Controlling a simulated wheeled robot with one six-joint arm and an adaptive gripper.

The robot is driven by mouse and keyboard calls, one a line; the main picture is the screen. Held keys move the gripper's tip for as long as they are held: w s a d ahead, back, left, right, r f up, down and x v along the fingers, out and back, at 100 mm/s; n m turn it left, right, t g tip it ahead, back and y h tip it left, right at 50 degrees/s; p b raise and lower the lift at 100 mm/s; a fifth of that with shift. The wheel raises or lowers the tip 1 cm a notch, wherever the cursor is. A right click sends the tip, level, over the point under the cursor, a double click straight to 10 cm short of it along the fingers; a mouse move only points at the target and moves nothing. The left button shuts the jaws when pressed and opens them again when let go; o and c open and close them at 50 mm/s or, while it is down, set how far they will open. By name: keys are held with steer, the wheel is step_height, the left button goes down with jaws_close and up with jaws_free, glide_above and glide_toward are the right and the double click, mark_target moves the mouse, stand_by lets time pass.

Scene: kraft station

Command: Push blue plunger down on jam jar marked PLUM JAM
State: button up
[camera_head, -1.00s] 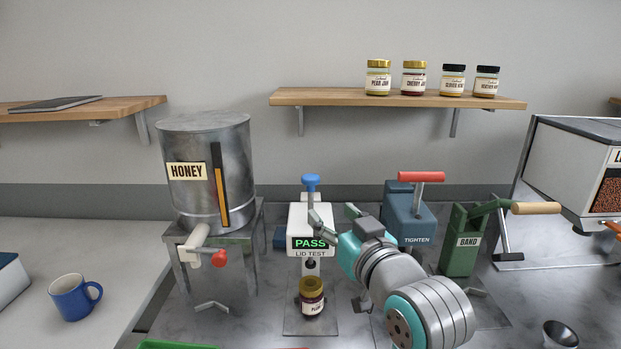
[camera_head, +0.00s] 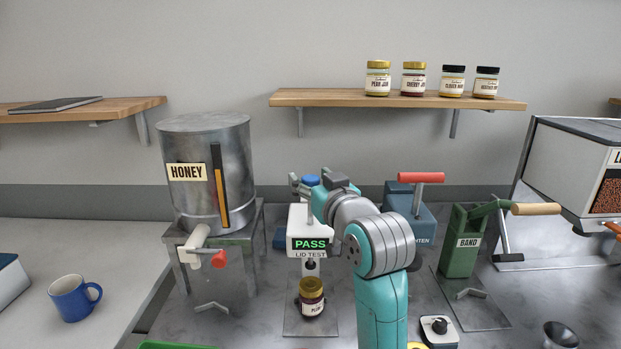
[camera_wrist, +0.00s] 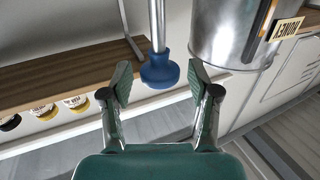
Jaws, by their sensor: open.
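The jam jar (camera_head: 312,303) has a dark gold lid and a label that reads in part PLUM. It stands upright on the plate under the white lid tester (camera_head: 300,218), whose green display reads PASS. The blue plunger (camera_head: 311,180) tops the tester and is partly hidden by my gripper. My gripper (camera_head: 308,186) is open at the plunger's height. In the wrist view, the blue plunger knob (camera_wrist: 160,71) on its metal rod shows between the two spread fingers of my gripper (camera_wrist: 161,79), with gaps on both sides.
The honey tank (camera_head: 207,175) stands left of the tester, with a red-knobbed tap. The blue tighten press (camera_head: 408,208) and green band press (camera_head: 462,245) stand to the right. A shelf (camera_head: 340,97) with several jars hangs above. A blue mug (camera_head: 72,298) is far left.

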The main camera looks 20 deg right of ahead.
mark_target(310, 224)
steer(key=shift+w, duration=0.45)
jaws_close()
steer(key=shift+f, duration=4.1)
jaws_free()
steer(key=shift+w+f, duration=0.1)
steer(key=shift+r, duration=0.25)
steer(key=s, duration=1.2)
steer(key=shift+d, duration=0.4)
steer(key=shift+s, duration=0.1)
